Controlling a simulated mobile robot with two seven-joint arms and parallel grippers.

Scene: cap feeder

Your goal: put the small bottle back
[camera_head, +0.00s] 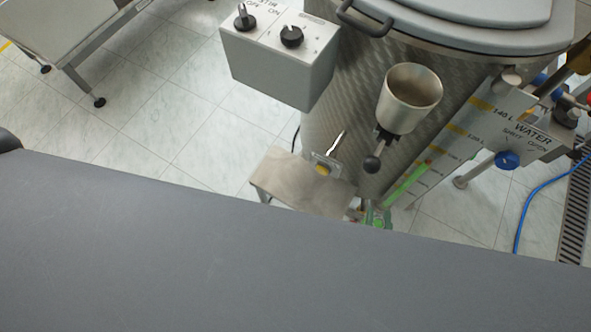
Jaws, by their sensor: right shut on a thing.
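I cannot make out a small bottle in the head view. Neither my left gripper nor my right gripper can be made out, so what they hold does not show. A large plain dark-grey surface (250,260) fills the lower part of the view and hides whatever is behind it.
A steel tank (345,105) with a lid (490,25) stands beyond. A metal cup (410,98), a control box (280,55) and a green level gauge (408,180) are on its near side. A low step (290,180) stands before it. Tiled floor (150,120) is clear at left.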

